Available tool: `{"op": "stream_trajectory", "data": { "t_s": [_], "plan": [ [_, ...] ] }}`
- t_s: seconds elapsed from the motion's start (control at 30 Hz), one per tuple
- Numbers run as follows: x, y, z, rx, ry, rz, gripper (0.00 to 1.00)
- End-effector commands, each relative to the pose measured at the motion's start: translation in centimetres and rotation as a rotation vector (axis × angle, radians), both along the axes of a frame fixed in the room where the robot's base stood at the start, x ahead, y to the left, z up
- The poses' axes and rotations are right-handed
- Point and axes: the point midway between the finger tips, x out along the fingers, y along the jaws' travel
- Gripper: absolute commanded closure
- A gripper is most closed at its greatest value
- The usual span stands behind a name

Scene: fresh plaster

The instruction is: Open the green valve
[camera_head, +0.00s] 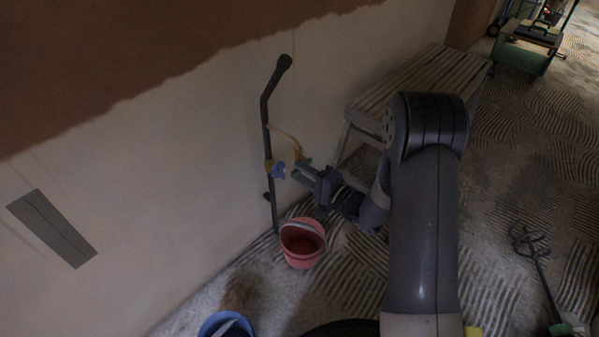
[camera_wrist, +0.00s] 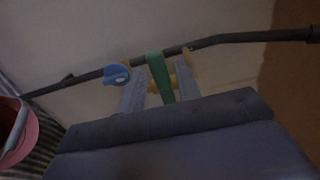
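The green valve handle (camera_wrist: 160,78) stands on the dark pipe (camera_wrist: 225,40) by the wall. In the wrist view it lies between the two pale fingers of my gripper (camera_wrist: 161,86). The fingers are apart, one on each side of the handle; I cannot tell if either touches it. In the head view my gripper (camera_head: 301,172) is at the pipe (camera_head: 267,130), and only a small bit of the green handle (camera_head: 307,161) shows. A blue valve handle (camera_wrist: 117,75) sits on the same pipe, left of my gripper; it also shows in the head view (camera_head: 279,170).
A pink bucket (camera_head: 302,243) stands on the floor below my gripper. A blue bucket (camera_head: 226,325) is at the bottom edge. A slatted bench (camera_head: 412,85) stands behind my arm. A mixer paddle (camera_head: 533,245) lies at the right. The wall (camera_head: 180,150) is close behind the pipe.

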Motion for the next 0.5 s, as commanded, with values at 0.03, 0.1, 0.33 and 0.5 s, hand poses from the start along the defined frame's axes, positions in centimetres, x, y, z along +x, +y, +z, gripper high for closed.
{"op": "stream_trajectory", "data": {
  "t_s": [0.03, 0.1, 0.33, 0.5],
  "plan": [
    [-0.01, -0.02, 0.0, 0.0, 0.0, 0.0, 0.72],
    [-0.01, -0.02, 0.0, 0.0, 0.0, 0.0, 0.78],
    [-0.02, -0.02, 0.0, 0.0, 0.0, 0.0, 0.96],
    [0.02, -0.05, 0.41, 0.016, 0.022, 0.0, 0.99]
  ]
}}
